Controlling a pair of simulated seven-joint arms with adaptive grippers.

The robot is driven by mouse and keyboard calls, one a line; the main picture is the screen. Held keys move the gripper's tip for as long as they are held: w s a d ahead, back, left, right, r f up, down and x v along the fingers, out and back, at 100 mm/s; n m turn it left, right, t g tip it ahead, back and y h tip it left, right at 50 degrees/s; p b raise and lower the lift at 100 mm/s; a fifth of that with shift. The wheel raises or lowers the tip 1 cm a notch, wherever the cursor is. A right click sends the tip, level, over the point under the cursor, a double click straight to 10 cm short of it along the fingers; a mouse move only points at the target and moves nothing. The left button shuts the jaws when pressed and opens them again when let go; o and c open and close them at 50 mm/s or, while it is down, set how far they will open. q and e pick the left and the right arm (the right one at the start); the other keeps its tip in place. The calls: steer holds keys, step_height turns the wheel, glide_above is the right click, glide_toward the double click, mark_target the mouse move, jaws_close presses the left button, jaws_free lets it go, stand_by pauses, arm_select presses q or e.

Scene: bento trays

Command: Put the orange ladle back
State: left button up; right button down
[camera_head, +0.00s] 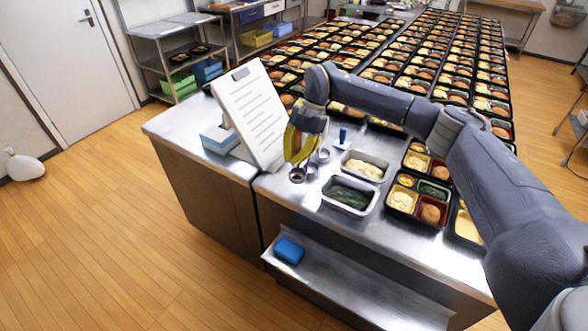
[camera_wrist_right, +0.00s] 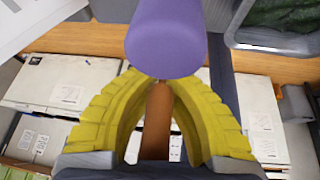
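My right gripper (camera_head: 297,158) has yellow fingers and points down over the steel counter, just right of the white menu board. In the right wrist view its fingers (camera_wrist_right: 160,82) close together around a brown-orange handle, which I take for the orange ladle (camera_wrist_right: 157,125). In the head view a round metal bowl (camera_head: 297,175) shows just below the fingertips; the fingers hide most of the handle. A purple cylinder (camera_wrist_right: 165,35) stands close beyond the fingertips in the wrist view. Small metal cups (camera_head: 322,155) and a blue-handled tool (camera_head: 342,137) are to the right. My left gripper is not in view.
The white board (camera_head: 250,115) leans close beside the gripper. Metal trays of pale food (camera_head: 345,160) and greens (camera_head: 326,201) lie to the right, with bento boxes (camera_head: 387,205) beyond. A blue block (camera_head: 289,250) lies on the lower shelf.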

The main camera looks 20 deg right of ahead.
mark_target(291, 177)
steer(key=shift+f, duration=2.1)
steer(key=shift+f, duration=0.15)
steer(key=c, duration=1.6)
jaws_free()
steer(key=v, duration=1.2)
